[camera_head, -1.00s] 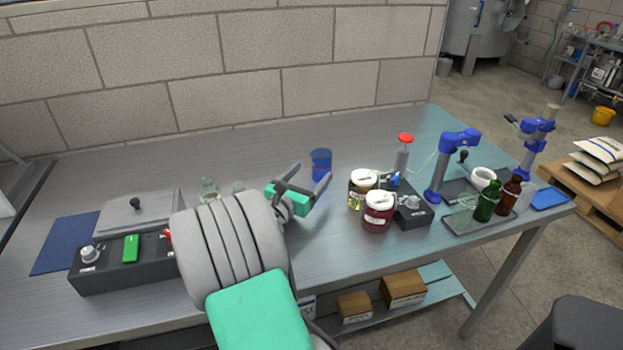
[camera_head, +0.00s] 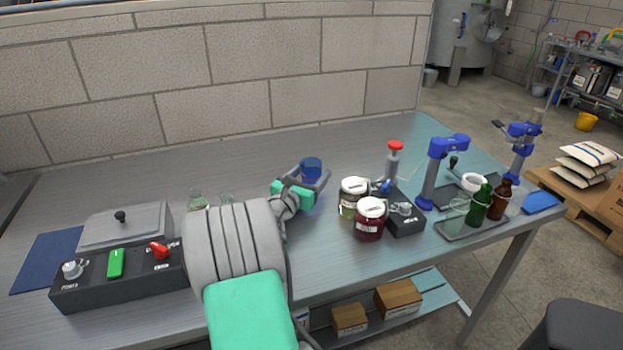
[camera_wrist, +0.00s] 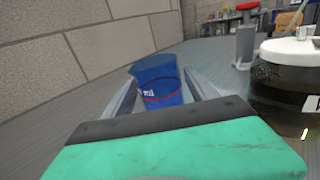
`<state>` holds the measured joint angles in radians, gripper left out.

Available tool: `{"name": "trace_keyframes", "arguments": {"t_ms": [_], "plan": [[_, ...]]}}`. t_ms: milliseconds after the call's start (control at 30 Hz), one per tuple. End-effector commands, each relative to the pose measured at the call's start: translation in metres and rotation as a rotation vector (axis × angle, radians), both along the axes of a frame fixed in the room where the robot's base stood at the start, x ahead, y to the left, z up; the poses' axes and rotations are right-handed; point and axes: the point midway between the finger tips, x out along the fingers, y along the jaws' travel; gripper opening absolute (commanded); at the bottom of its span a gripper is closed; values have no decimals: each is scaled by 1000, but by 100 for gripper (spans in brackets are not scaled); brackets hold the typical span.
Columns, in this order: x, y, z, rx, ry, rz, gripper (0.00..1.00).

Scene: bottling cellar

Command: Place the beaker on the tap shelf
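The blue see-through beaker (camera_head: 311,167) stands upright on the grey workbench, near its middle. It also shows in the wrist view (camera_wrist: 157,82), with markings and a red line on its side. My gripper (camera_head: 312,177) is open, with its fingers pointing at the beaker. In the wrist view the fingertips lie one on each side of the beaker's near part, and I cannot tell whether they touch it. No part is clearly marked as the tap shelf. A blue tap-like stand (camera_head: 430,180) rises at the right, beside a grey tray (camera_head: 467,232) holding bottles.
A jar with pale contents (camera_head: 352,205), a dark red jar (camera_head: 370,225) and a red-topped grey device (camera_head: 393,165) stand right of my gripper. A black control box (camera_head: 130,275) and small glassware (camera_head: 197,200) are to the left. The bench behind the beaker is clear.

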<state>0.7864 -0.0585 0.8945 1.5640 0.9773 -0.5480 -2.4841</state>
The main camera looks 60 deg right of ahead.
Motion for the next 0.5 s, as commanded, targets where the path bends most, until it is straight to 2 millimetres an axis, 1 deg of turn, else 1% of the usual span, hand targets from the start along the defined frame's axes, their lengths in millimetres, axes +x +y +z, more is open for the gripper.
{"name": "trace_keyframes", "arguments": {"t_ms": [33,67,500], "plan": [[0,0,0,0,0,0,62],[0,0,0,0,0,0,59],[0,0,0,0,0,0,23]]}}
